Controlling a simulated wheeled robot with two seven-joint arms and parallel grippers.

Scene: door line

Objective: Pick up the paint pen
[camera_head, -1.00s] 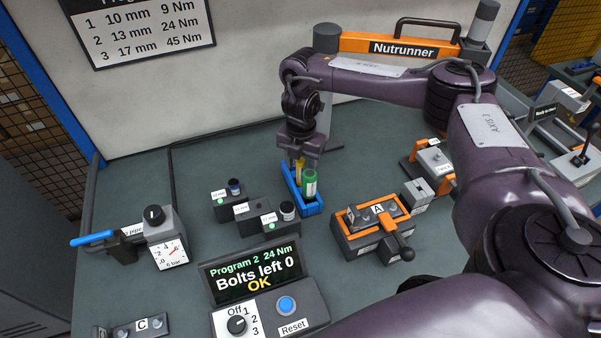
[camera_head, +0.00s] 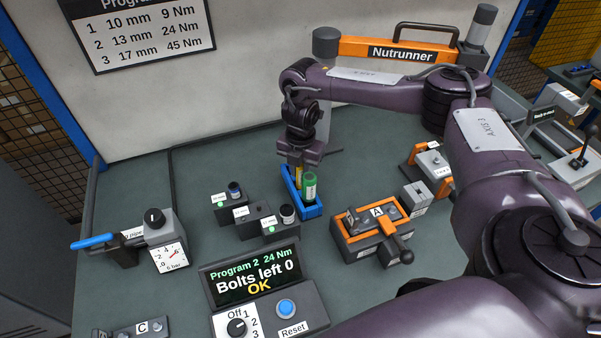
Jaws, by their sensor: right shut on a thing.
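A narrow blue tray (camera_head: 312,211) stands on the green bench near the middle of the view. In it are a slim yellow pen (camera_head: 298,181), which looks like the paint pen, and a green-capped tube (camera_head: 310,188) with a white label. My right gripper (camera_head: 299,167) points down over the far part of the tray. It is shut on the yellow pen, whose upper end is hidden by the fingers. The green tube stands in front of the gripper, toward the camera. I cannot tell whether the pen is clear of the tray floor. My left gripper is out of view.
Socket blocks (camera_head: 262,222) stand left of the tray, and an orange-framed fixture A (camera_head: 372,236) stands to its right. A control box with a screen (camera_head: 250,274) is in front. The orange nutrunner holder (camera_head: 385,48) is behind my arm. Bench left of the tray's back is clear.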

